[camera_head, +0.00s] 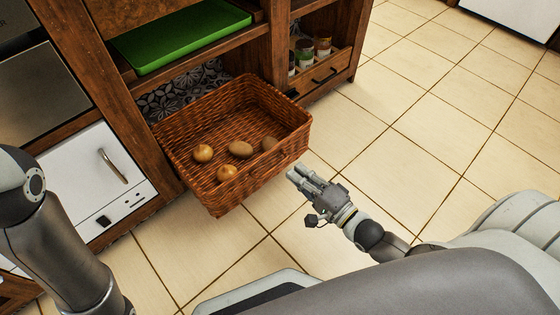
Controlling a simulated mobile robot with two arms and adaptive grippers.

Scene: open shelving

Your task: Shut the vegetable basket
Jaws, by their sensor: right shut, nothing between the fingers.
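The vegetable basket (262,171) is a brown wicker drawer. It sticks out of its opening in the wooden shelving, with its front over the tiled floor. Several onions and potatoes lie in it, such as an onion (203,153) and a potato (240,149). My right gripper (295,174) is shut and empty, just in front of the basket's right front corner. A small gap seems to lie between them; contact cannot be told for sure. My left arm comes in at the left edge, and its gripper is out of view.
The wooden shelving (277,50) frames the basket's opening. A green tray (180,38) lies on the shelf above. A small drawer with jars (322,47) is to the right. A white appliance door with a handle (95,170) is to the left. The tiled floor (430,130) at the right is clear.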

